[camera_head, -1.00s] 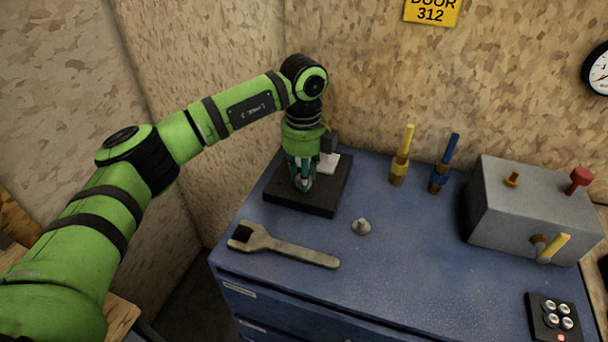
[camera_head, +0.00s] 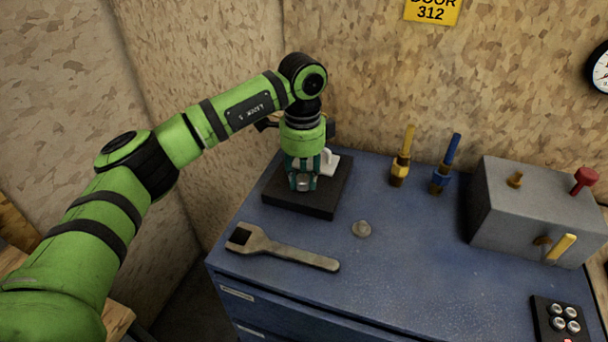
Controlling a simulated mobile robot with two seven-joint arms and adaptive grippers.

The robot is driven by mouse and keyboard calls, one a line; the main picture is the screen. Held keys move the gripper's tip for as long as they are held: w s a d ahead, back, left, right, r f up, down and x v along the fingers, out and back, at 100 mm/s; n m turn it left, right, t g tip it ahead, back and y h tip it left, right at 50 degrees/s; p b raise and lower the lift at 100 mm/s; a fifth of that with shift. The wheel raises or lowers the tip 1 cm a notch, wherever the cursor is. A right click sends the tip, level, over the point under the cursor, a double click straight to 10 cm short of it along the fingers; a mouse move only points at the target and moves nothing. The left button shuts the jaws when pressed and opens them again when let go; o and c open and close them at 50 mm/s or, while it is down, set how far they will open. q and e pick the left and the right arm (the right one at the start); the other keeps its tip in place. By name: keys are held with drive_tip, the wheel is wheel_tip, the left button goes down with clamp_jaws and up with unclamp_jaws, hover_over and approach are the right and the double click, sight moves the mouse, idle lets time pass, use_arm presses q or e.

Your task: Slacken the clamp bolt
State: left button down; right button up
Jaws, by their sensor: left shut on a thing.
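My left gripper (camera_head: 303,182) points straight down over a black base plate (camera_head: 318,207) at the back left of the blue cabinet top. Its teal-edged fingers are shut on a round grey metal piece (camera_head: 304,183), which looks like the head of the clamp bolt. The bolt's shank and thread are hidden by the fingers. A pale clamp part (camera_head: 330,161) shows just right of and behind the fingers, mostly covered by the gripper. My right gripper is not in the view.
A large open-ended wrench (camera_head: 285,248) lies on the blue cabinet top (camera_head: 400,260) in front. Yellow (camera_head: 401,160) and blue (camera_head: 445,165) handled fittings, a grey box (camera_head: 520,205) and a button panel (camera_head: 560,318) stand further right.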

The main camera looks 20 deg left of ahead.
use_arm(q)
drive_tip(key=shift+a+r+n, duration=0.1)
drive_tip(key=shift+n, duration=0.85)
drive_tip(key=shift+a+r+n, duration=0.1)
drive_tip(key=shift+n, duration=0.85)
drive_tip(key=shift+f, duration=0.1)
drive_tip(key=c, duration=1.2)
unclamp_jaws()
drive_tip(key=shift+o, duration=1.4)
drive_tip(key=shift+s+a, duration=0.1)
